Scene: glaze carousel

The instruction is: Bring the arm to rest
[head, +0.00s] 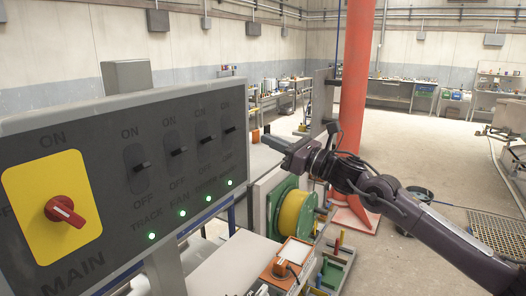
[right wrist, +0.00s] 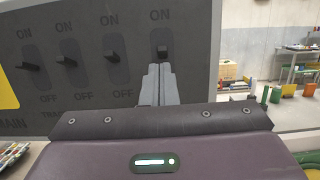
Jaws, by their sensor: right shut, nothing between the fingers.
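My right gripper (head: 272,142) reaches in from the right in the head view, its grey fingers pointing left toward the control panel (head: 75,130). The fingers are shut together and empty, and they also show in the right wrist view (right wrist: 159,72). There they point at the rightmost switch (right wrist: 162,50), just below its black lever. In the head view a gap shows between the fingertips and the panel's right edge. The panel bears a red rotary main switch (head: 66,211) on a yellow plate and a row of black lever switches. My left gripper is out of view.
Green lamps (head: 190,217) glow under the levers. A red-orange post (head: 356,80) stands behind my right arm. A yellow-and-green reel (head: 294,212) and an orange box (head: 290,262) are below the arm. Workbenches line the far wall. Open floor lies at the right.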

